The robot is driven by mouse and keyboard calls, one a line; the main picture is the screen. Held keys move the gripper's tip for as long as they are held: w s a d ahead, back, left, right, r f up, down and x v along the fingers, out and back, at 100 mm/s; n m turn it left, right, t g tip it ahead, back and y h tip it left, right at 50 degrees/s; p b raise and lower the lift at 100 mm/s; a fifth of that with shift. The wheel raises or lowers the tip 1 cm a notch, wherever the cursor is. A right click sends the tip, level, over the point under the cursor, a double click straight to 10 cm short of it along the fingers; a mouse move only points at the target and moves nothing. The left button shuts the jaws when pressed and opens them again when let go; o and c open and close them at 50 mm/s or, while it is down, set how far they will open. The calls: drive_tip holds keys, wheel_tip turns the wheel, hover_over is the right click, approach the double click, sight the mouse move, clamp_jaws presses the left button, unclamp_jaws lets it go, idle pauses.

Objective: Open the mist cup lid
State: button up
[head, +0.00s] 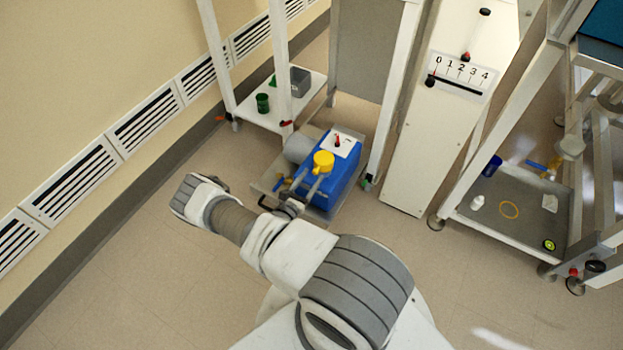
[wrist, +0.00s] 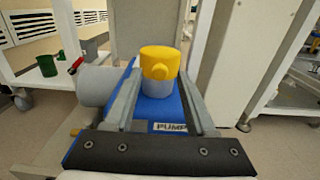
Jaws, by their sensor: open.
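The mist cup lid is a yellow cap (head: 323,159) with a round knob on its near side, also seen in the wrist view (wrist: 160,60). It sits closed on a pale, clear-looking cup (wrist: 158,88) on the blue pump (head: 345,178), whose label reads "PUMP". My gripper (head: 311,180) is open, just on the near side of the cup. In the wrist view its fingers (wrist: 160,72) stand left and right of the lid and cup, with gaps visible. Whether the tips reach past the lid in depth is unclear.
The pump's grey cylinder (head: 298,148) is close on the left. A white shelf cart (head: 300,108) with a green cup (head: 262,103) stands behind left. A white panel with a 0–4 scale (head: 461,74) and a cart tray (head: 525,205) are right. Floor at left is clear.

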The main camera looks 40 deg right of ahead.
drive_tip(key=shift+w+d, duration=0.15)
drive_tip(key=shift+d, duration=0.25)
drive_tip(key=shift+c, duration=0.3)
clamp_jaws()
idle(0.9)
